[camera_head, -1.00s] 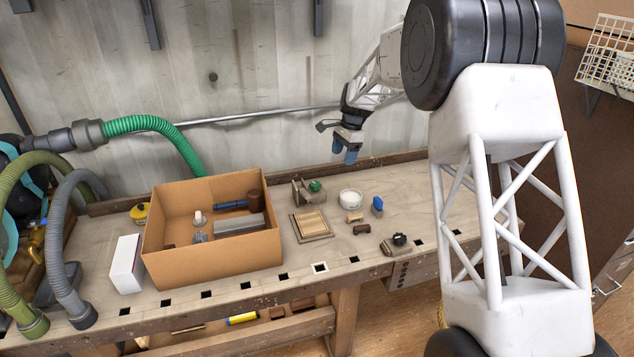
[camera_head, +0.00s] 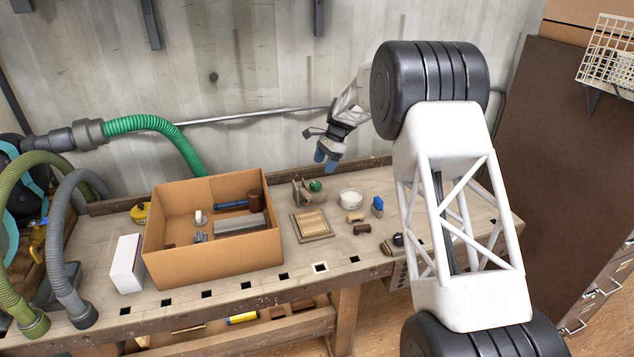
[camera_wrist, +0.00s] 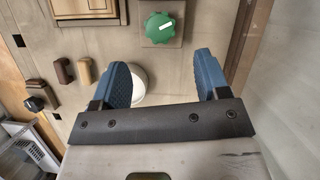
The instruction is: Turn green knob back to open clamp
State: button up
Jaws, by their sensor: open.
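The green knob (camera_head: 315,185) sits on a small clamp (camera_head: 302,192) on the workbench, right of the cardboard box. In the wrist view the green knob (camera_wrist: 159,28) shows from above with a white mark on its top, beyond the fingertips. My gripper (camera_head: 327,160) is open and empty, pointing down above and slightly right of the knob. In the wrist view its two blue fingers (camera_wrist: 162,70) stand wide apart, with the knob ahead of the gap between them. They do not touch it. I cannot tell whether the clamp holds anything.
A white round dish (camera_head: 350,199) stands close right of the knob. A framed wooden piece (camera_head: 312,224) lies in front of the clamp. A cardboard box (camera_head: 215,255) with tools stands left. Small brown blocks (camera_head: 361,228) and a blue item (camera_head: 377,206) lie to the right.

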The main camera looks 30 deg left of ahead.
aim_at(316, 183)
jog(key=shift+f, duration=0.1)
jog(key=shift+x, duration=3.8)
jog(key=shift+c, duration=0.2)
jog(key=c, duration=0.9)
jog(key=shift+a+n+g+h, duration=0.15)
jog(key=shift+n+h, duration=0.3)
jog(key=shift+n, duration=0.75)
jog(key=shift+d+n+g+h, duration=0.1)
jog(key=shift+n+g+h, duration=0.25)
jog(key=shift+n, duration=0.85)
jog(key=o, duration=0.9)
jog(key=shift+o, duration=0.2)
jog(key=shift+m+t, duration=0.3)
